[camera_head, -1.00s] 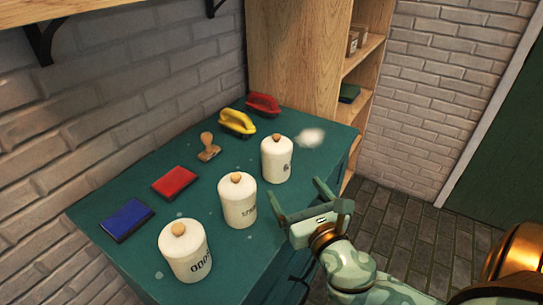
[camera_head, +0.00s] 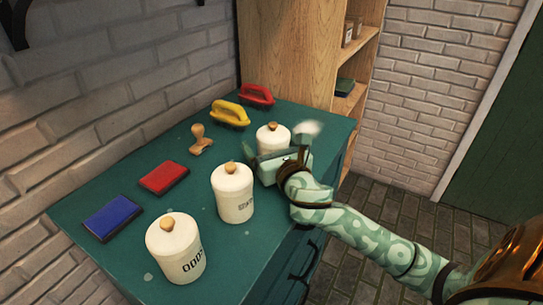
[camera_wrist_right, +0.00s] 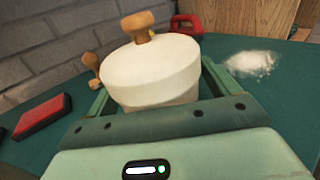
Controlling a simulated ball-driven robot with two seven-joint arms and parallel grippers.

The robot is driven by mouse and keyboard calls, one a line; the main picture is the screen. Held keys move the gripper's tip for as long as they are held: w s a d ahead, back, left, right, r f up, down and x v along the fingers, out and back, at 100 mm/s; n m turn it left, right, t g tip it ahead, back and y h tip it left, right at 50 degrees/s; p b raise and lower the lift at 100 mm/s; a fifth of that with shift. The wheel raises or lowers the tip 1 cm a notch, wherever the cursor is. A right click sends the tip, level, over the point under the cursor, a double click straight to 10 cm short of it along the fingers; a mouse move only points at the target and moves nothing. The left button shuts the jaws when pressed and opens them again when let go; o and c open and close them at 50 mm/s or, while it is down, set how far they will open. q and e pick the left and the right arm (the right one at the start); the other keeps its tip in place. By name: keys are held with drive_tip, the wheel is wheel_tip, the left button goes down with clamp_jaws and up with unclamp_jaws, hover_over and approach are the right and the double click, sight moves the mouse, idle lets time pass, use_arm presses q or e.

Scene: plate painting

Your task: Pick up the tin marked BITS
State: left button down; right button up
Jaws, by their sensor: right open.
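Three cream tins with wooden knobs stand on the green bench. The far tin (camera_head: 272,136) has my right gripper (camera_head: 279,150) open at its near side, and its label is hidden now. In the right wrist view this tin (camera_wrist_right: 150,78) stands upright between the two spread fingers, and I cannot tell whether they touch it. The middle tin (camera_head: 233,195) has small lettering that I cannot read clearly. The near tin (camera_head: 176,250) has dark lettering that looks like ODDS or OOPS. My left gripper is not in view.
On the green bench (camera_head: 120,185) lie a blue pad (camera_head: 117,218), a red pad (camera_head: 163,177), a wooden stamp (camera_head: 201,140), a yellow-handled brush (camera_head: 230,112) and a red-handled one (camera_head: 257,95). A wooden shelf (camera_head: 290,50) stands behind.

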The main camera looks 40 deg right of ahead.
drive_tip(key=c, duration=1.1)
drive_tip(key=shift+r, duration=0.2)
